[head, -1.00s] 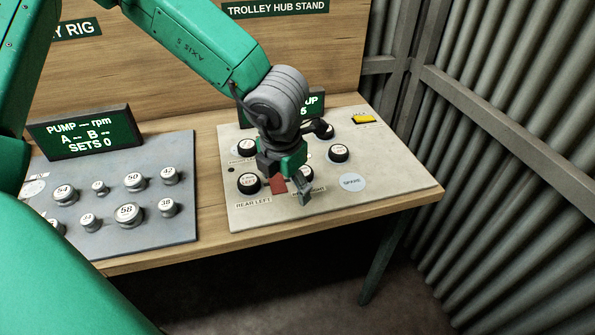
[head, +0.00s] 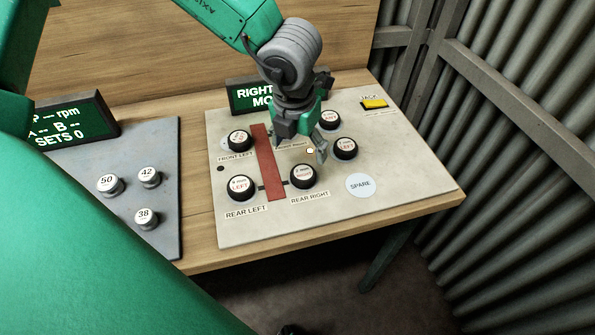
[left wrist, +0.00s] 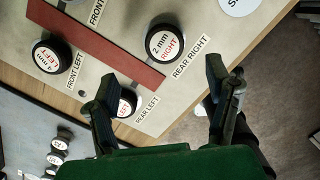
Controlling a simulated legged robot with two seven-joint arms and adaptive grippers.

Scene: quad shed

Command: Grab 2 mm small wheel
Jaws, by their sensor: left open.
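The 2 mm small wheel (head: 303,176) is a black-rimmed wheel with a white face reading "2 mm RIGHT". It sits at the rear right place of the pale board (head: 400,208). It also shows in the left wrist view (left wrist: 164,43), beyond my fingertips. My left gripper (head: 299,147) is open and empty above the board, a little behind the wheel in the head view. In the left wrist view its fingers (left wrist: 162,82) are spread wide, and one partly hides the rear left wheel (left wrist: 125,103). My right gripper is not in view.
Other wheels stand close by: rear left (head: 241,188), front left (head: 239,140), and two (head: 345,148) on the right. A red bar (head: 268,165) crosses the board. A yellow jack button (head: 374,104) is at the back right. The spare disc area (head: 361,185) is clear.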

